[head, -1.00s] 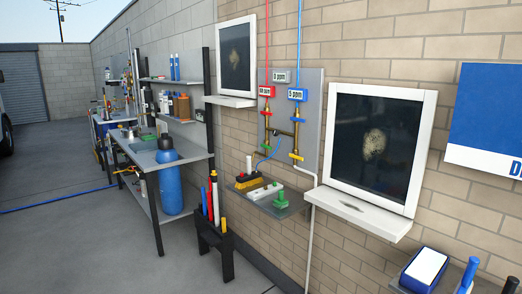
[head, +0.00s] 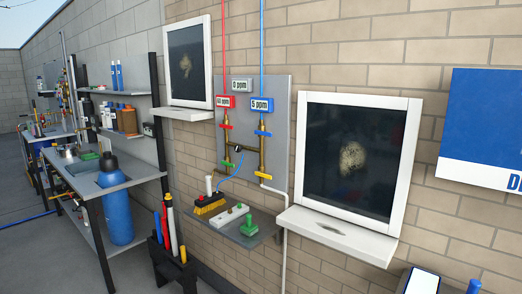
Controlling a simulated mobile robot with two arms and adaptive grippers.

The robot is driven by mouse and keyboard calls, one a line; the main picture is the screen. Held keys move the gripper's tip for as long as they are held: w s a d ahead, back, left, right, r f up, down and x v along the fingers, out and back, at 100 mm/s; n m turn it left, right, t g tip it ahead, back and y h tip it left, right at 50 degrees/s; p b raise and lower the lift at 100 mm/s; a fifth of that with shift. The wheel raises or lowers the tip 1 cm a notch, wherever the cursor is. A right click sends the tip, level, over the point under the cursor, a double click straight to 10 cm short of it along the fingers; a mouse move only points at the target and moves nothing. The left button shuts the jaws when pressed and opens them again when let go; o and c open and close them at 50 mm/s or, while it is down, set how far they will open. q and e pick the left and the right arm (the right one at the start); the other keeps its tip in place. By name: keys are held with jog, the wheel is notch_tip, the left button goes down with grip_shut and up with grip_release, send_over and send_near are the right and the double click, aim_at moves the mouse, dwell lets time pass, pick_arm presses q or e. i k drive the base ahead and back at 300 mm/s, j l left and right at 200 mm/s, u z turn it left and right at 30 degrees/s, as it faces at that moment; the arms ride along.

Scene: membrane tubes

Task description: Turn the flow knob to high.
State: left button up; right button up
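No part is clearly marked as the flow knob. A grey wall panel (head: 281,120) carries two brass pipes, fed by a red line (head: 224,50) and a blue line (head: 262,45). A small dark round fitting (head: 239,149) sits on the cross pipe between them; I cannot tell its setting. Small displays show 0 ppm (head: 242,86) and 5 ppm (head: 262,105); the red one (head: 227,102) is hard to read. Neither gripper is in view.
Below the panel, a grey shelf (head: 268,231) holds a brush (head: 210,204), a white block (head: 230,214) and a green piece (head: 249,227). A white ledge (head: 338,236) juts out at right. A black stand (head: 160,262) and a workbench (head: 140,171) stand left.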

aim_at(237, 148)
jog(key=i+j+z, duration=0.15)
jog(key=z, duration=0.3)
jog(key=i+j+z, duration=0.1)
jog(key=j+z, duration=0.2)
jog(key=z, duration=0.15)
jog(key=i+j+z, duration=0.1)
jog(key=j+z, duration=0.2)
jog(key=z, duration=0.15)
